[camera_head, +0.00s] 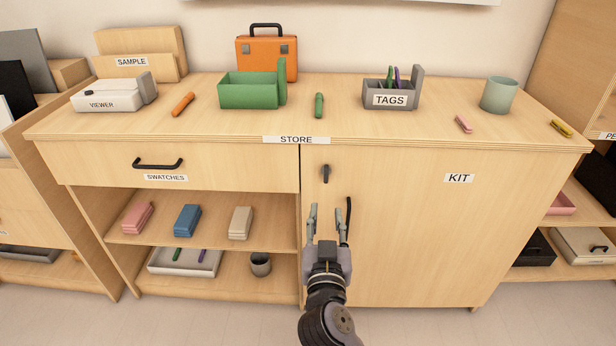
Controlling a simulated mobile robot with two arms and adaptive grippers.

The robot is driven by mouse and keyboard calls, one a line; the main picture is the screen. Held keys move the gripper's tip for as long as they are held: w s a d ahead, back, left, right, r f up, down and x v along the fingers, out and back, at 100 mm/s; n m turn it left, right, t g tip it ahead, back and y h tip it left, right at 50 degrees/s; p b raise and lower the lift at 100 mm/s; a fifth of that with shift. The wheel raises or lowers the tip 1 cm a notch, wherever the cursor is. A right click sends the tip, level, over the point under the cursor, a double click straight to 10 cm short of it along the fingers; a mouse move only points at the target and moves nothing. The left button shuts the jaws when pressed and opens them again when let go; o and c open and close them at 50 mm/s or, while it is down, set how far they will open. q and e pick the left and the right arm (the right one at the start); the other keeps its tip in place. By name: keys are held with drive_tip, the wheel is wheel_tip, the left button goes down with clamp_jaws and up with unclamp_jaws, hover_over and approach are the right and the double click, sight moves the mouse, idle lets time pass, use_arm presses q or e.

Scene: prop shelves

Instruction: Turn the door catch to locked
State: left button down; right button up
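The door catch (326,173) is a small dark turn piece near the top left of the KIT door (410,230). It stands upright, long side vertical. My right gripper (326,208) is in front of the door, a little below the catch in the picture. Its two fingers are spread and point up towards the catch, with nothing between them. The gap between gripper and door is hard to judge. A dark vertical door handle (349,212) shows beside the right finger and is partly hidden by it. My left gripper is not in view.
The SWATCHES drawer (230,167) left of the door is shut, with a black handle (158,163). Open shelves below hold coloured blocks, a tray (158,265) and a cup (260,264). The STORE top holds a green bin (250,95), TAGS holder (378,100) and cup (499,95).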

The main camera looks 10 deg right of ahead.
sight(326, 171)
drive_tip(key=x, duration=1.5)
drive_tip(key=shift+f, duration=0.1)
drive_tip(key=shift+w+d, duration=0.2)
drive_tip(key=shift+w, duration=0.3)
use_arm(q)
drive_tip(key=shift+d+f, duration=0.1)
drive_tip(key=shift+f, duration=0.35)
use_arm(e)
drive_tip(key=shift+w, duration=0.1)
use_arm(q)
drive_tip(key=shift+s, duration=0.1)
use_arm(e)
drive_tip(key=shift+c, duration=0.4)
drive_tip(key=shift+c, duration=0.7)
clamp_jaws()
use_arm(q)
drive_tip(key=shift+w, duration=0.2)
